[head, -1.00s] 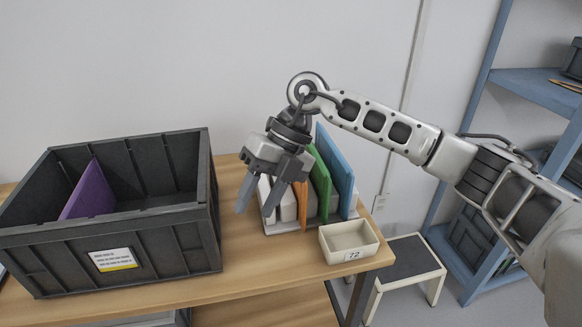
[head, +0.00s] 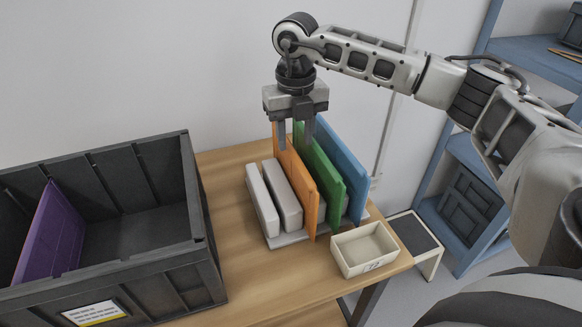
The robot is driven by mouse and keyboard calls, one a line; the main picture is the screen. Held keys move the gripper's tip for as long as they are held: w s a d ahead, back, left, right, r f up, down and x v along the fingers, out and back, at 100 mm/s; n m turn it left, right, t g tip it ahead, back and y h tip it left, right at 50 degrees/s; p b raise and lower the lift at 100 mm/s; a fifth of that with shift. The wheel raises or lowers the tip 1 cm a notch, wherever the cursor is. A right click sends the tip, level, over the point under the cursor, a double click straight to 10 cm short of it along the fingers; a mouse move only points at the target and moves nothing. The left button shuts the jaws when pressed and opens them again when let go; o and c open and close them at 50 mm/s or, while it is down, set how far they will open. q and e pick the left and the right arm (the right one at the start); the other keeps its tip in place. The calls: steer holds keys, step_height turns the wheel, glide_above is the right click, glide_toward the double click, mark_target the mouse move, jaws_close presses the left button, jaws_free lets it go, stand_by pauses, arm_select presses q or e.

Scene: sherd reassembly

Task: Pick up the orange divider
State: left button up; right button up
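The orange divider (head: 303,195) stands upright in a light grey rack (head: 288,239) on the wooden table, left of the green divider (head: 318,170) and the blue divider (head: 340,168). My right gripper (head: 295,140) points down over the far top part of the orange divider. Its two fingers are apart, one to the left of the divider and one to the right. I cannot tell whether they touch it. My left gripper is not in view.
A dark grey crate (head: 190,225) with a purple divider (head: 50,235) inside stands at the left. A small cream bin (head: 365,250) sits at the table's front right corner. A step stool (head: 413,243) and blue shelves (head: 535,85) are at the right. Bare table lies between crate and rack.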

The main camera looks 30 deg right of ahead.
mark_target(292, 166)
step_height(292, 166, down, 3)
steer(key=shift+r, duration=0.15)
steer(key=f, duration=0.2)
steer(key=a+f, duration=0.1)
steer(key=f, duration=0.1)
steer(key=shift+s+p, duration=0.1)
steer(key=shift+p, duration=0.3)
steer(key=shift+f, duration=0.6)
jaws_close()
